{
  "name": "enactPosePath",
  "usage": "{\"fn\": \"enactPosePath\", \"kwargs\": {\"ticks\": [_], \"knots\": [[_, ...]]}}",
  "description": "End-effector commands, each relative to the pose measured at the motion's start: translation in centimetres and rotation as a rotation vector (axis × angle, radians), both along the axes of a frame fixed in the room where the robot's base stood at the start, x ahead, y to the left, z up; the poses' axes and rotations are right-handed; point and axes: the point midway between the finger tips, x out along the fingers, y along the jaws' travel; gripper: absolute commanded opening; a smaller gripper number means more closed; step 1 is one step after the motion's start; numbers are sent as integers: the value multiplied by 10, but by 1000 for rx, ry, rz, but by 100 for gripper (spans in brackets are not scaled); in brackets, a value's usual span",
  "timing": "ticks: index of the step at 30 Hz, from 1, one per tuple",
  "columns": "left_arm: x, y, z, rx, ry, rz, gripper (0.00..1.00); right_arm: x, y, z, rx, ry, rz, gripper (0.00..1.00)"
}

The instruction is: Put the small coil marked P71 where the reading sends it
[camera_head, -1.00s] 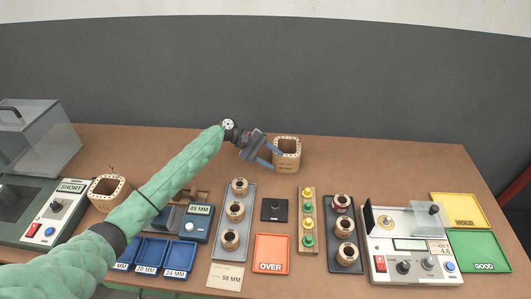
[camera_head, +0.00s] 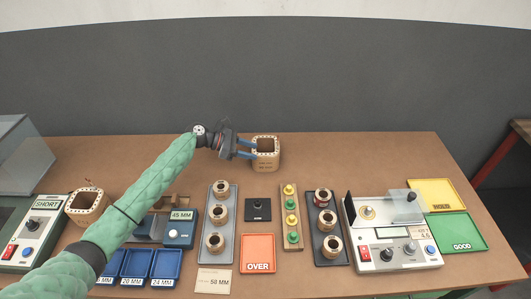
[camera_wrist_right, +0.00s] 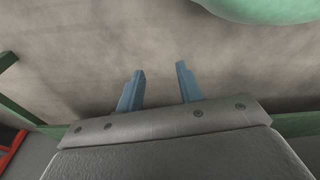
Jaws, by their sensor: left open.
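Small copper-brown coils stand in two trays: several-slot grey tray (camera_head: 207,255) holds three, including a front coil (camera_head: 214,243); the dark tray (camera_head: 317,258) holds three, its back coil (camera_head: 323,197) showing red on top. I cannot read P71 on any of them. The tester (camera_head: 390,262) stands at right; its small display is too small to read surely. My left gripper (camera_head: 253,149) is open, its blue fingers at the left side of a large coil (camera_head: 266,160) at the back; contact cannot be told. My right gripper (camera_wrist_right: 160,70) is open and empty in the right wrist view.
Yellow HOLD tray (camera_head: 430,207), green GOOD tray (camera_head: 463,245) and orange OVER tray (camera_head: 258,266) lie empty. A gauge (camera_head: 180,236) reads 45 MM behind blue trays (camera_head: 165,278). Another large coil (camera_head: 88,205) stands beside the SHORT unit (camera_head: 38,232). A card reads 58 MM (camera_head: 213,282).

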Motion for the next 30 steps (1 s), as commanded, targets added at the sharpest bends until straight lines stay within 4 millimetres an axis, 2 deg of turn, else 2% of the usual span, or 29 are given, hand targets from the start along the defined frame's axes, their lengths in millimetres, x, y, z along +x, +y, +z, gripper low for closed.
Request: {"fn": "enactPosePath", "kwargs": {"ticks": [8,18,27,30], "knots": [[0,-22,-6,-1,-1,-1,44,-9,-8,-13,-6,-10,5,36],[0,-57,-21,-1,-1,-2,44,-31,-20,-34,-14,-20,11,36],[0,-60,-24,0,-3,-1,44,-33,-22,-37,-13,-22,12,36],[0,-60,-24,0,-3,-1,26,-33,-22,-37,-14,-22,12,36]]}}
